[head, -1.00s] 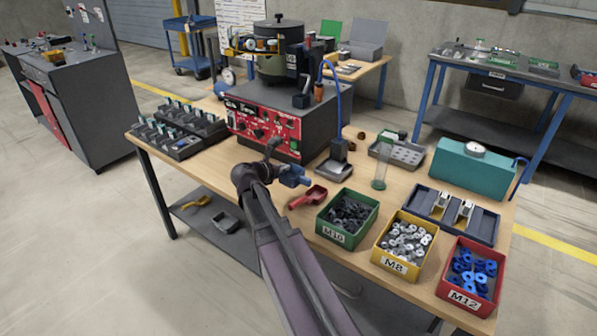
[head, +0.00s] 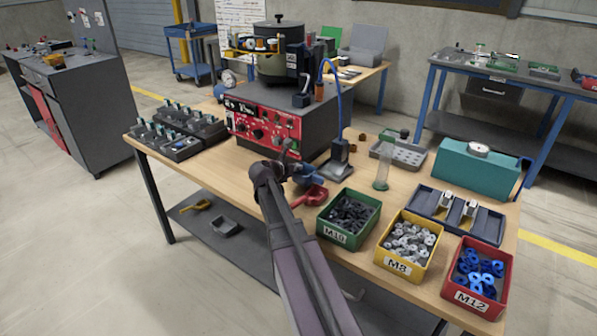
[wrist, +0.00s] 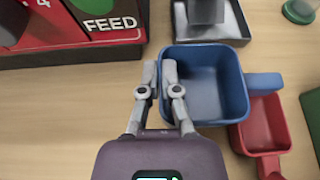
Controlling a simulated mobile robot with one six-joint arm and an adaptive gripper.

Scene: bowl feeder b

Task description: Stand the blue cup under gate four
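The blue cup (head: 308,177) is at the right of my gripper (head: 287,150), in front of the machine. In the wrist view the cup (wrist: 205,80) is upright, open and empty, with a blue handle to the right. My gripper (wrist: 160,75) is at the cup's left wall, one finger inside and one outside, nearly together with the wall between. The cup overlaps part of a red scoop (wrist: 265,125) in that view. A red panel with a "4" (wrist: 42,4) shows at the upper left; I cannot make out gate four itself.
The feeder's control box (head: 265,122) stands behind my gripper. A grey stand (head: 338,165) with a blue hose is close to the cup. A green bin (head: 335,236), yellow bin (head: 398,265) and red bin (head: 473,300) line the front right. A clear cylinder (head: 382,172) stands behind them.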

